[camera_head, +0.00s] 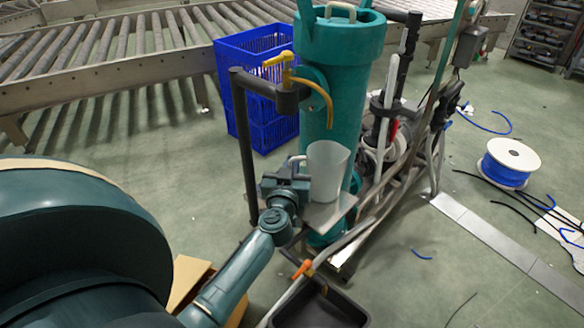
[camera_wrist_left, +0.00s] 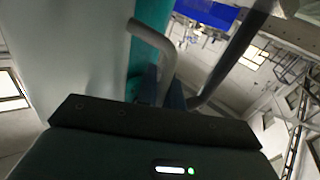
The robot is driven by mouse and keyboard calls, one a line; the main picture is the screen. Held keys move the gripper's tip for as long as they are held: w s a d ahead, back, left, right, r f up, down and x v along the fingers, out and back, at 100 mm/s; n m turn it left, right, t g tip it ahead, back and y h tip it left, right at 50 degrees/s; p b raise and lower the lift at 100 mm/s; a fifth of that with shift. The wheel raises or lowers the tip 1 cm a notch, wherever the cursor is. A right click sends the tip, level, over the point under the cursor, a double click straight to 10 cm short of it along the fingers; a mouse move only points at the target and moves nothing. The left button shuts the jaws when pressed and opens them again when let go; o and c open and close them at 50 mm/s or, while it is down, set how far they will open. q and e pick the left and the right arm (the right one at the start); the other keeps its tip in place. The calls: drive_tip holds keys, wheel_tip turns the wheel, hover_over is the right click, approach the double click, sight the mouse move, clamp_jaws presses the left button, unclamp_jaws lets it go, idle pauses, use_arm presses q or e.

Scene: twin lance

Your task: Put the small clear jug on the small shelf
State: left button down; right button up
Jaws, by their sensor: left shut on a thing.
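The small clear jug (camera_head: 327,169) is upright at the small shelf (camera_head: 328,215), a flat metal plate in front of the tall teal cylinder. The jug appears to be over or on the plate; I cannot tell whether its base touches. My left gripper (camera_head: 298,178) is at the jug's left side, shut on its handle. In the left wrist view the jug's pale wall (camera_wrist_left: 80,60) fills the left, and its curved handle (camera_wrist_left: 152,38) runs down to the fingers (camera_wrist_left: 165,88). My right gripper is not in view.
The teal cylinder (camera_head: 345,85) stands just behind the jug, with a yellow tap (camera_head: 282,62) above it. A dark post (camera_head: 247,150) rises left of my gripper. Blue crates (camera_head: 258,90) stand behind. A black tray (camera_head: 320,308) is below in front.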

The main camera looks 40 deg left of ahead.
use_arm(q)
drive_tip(key=shift+f, duration=0.1)
drive_tip(key=c, duration=1.5)
unclamp_jaws()
